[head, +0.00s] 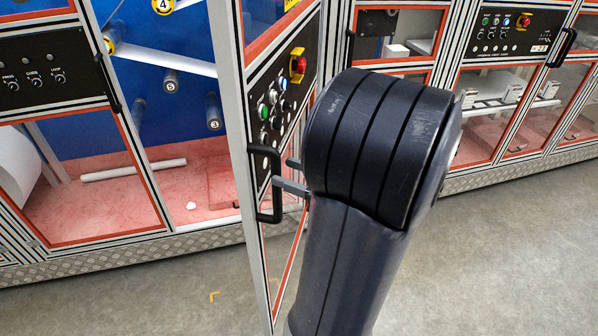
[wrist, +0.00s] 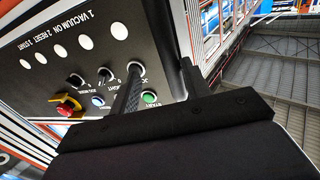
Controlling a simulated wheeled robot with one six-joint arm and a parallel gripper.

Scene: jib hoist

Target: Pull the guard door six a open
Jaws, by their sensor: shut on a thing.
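The guard door (head: 284,40) stands swung out from the machine front, its edge towards me, with the opening showing to its left. Its black bar handle (head: 262,186) sits below the button panel. My gripper (head: 281,184) is shut on the handle; my own arm hides much of the door's right side. In the wrist view the two fingers of my gripper (wrist: 160,68) reach towards the door's black control panel (wrist: 60,75). I cannot read a door number.
The opened cell has a blue back wall (head: 180,110) with numbered rollers and a pink floor holding a white tube (head: 134,170). A red emergency stop (head: 298,64) is on the door panel. Other closed guard doors (head: 500,90) line the right. The grey floor (head: 500,250) is clear.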

